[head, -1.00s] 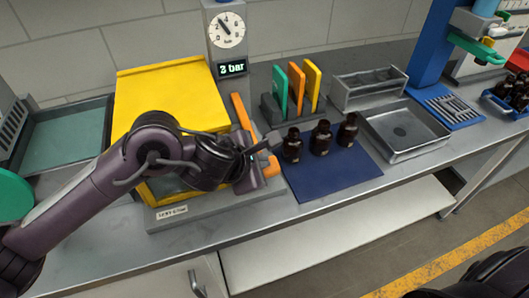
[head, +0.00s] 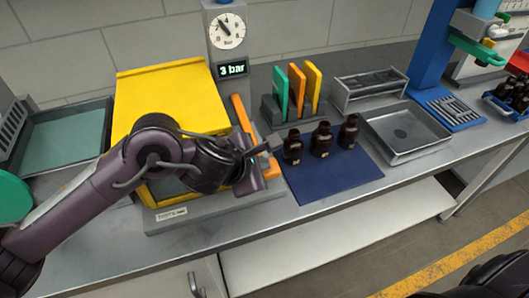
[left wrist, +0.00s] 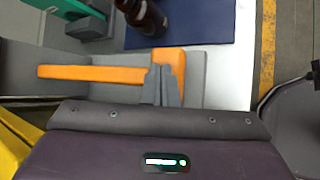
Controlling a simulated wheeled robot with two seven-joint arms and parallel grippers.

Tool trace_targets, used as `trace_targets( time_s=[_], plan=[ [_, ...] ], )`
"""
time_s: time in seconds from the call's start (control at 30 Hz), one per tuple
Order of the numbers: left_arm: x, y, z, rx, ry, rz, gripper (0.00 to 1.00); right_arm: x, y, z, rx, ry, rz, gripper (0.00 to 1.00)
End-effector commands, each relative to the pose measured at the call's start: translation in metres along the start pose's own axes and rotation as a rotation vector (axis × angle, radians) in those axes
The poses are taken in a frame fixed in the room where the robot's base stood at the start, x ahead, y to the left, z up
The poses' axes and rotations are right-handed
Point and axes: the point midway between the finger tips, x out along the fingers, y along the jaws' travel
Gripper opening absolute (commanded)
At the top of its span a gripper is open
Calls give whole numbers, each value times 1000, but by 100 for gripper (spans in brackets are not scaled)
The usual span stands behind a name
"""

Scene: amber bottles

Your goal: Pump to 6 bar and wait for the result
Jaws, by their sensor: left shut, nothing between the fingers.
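The tester has a yellow hood (head: 165,90) and a grey base. Its column carries a round dial (head: 227,31) and a display (head: 232,69) that reads 3 bar. An orange pump lever (head: 241,116) runs along the tester's right side; its lower end (head: 271,169) shows beside my gripper. My left gripper (head: 272,145) is shut and empty, by the lever's near end. In the left wrist view, the shut fingers (left wrist: 161,86) overlap the lever (left wrist: 100,73) near its bent end; I cannot tell whether they touch it.
Three amber bottles (head: 321,139) stand on a blue mat (head: 330,177), close to the right of my left gripper. Coloured plates (head: 297,88) in a rack stand behind. A metal basin (head: 405,135) lies further right. The bench's front strip is clear.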

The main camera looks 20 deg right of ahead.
Motion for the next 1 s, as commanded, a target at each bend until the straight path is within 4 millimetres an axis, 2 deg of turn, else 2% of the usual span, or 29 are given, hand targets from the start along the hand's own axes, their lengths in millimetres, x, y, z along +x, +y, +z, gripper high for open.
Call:
trace_targets(
  time_s=[0.13, 1.0],
  plan=[
    [-3, 6, -1, -4, 9, 6, 0, -4, 0, 0, 0, 0, 0, 0],
    [-43, 40, 28, -1, 0, 18, 0, -33, 0, -3, 0, 0, -1, 0]
  ],
)
